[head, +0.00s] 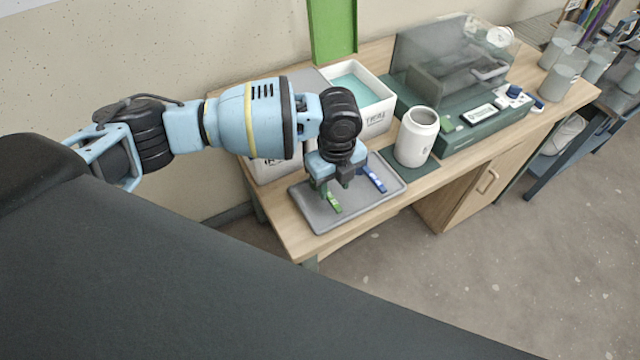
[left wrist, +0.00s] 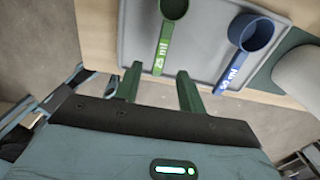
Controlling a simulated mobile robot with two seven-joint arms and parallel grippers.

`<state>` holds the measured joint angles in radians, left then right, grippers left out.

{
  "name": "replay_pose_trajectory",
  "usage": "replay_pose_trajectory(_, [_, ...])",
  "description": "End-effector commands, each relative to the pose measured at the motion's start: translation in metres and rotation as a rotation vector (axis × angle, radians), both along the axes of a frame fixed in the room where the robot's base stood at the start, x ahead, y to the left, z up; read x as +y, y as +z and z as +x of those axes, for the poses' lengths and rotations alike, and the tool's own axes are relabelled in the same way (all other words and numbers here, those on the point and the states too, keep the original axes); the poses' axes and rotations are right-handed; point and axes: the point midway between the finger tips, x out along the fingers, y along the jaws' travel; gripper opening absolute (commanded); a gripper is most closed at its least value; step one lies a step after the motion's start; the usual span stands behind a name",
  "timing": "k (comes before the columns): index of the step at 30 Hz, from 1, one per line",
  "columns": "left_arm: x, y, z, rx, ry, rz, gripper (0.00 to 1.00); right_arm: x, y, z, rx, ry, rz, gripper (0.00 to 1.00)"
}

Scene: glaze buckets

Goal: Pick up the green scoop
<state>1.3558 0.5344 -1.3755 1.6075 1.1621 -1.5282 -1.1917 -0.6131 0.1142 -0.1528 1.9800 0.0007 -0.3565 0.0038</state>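The green scoop (head: 334,204) lies on the grey tray (head: 310,212) at the table's near corner. In the left wrist view the green scoop (left wrist: 164,42) shows its handle marked 25 ml pointing toward my gripper. My left gripper (head: 332,184) is over the tray and hides part of the scoop in the head view. In the left wrist view my left gripper (left wrist: 159,70) is open, with the end of the green handle between its fingertips. I cannot tell whether the fingers touch it. My right gripper is not in view.
A blue scoop (head: 375,180) marked 50 ml lies on the tray to the right of the green one. A white jar (head: 416,138) stands right of the tray. White buckets, one (head: 375,117) with teal contents, stand behind. A clear-covered box (head: 455,75) is farther right.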

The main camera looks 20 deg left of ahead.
Motion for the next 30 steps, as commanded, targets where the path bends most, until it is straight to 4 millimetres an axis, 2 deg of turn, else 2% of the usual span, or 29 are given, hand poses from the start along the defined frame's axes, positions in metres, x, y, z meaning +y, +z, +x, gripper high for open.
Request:
replay_pose_trajectory(10, [-0.002,-0.045,-0.002,0.002,0.0,0.0,0.4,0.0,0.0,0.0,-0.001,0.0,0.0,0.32])
replay_pose_trajectory(20, [-0.002,-0.05,-0.002,0.002,0.001,0.001,0.39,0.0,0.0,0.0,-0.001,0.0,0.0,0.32])
replay_pose_trajectory(28, [-0.002,-0.049,-0.002,0.001,0.001,0.0,0.03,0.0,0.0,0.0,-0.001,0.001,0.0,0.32])
replay_pose_trajectory(30, [-0.002,-0.049,-0.002,0.001,0.001,0.0,0.0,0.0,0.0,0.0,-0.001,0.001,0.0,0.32])
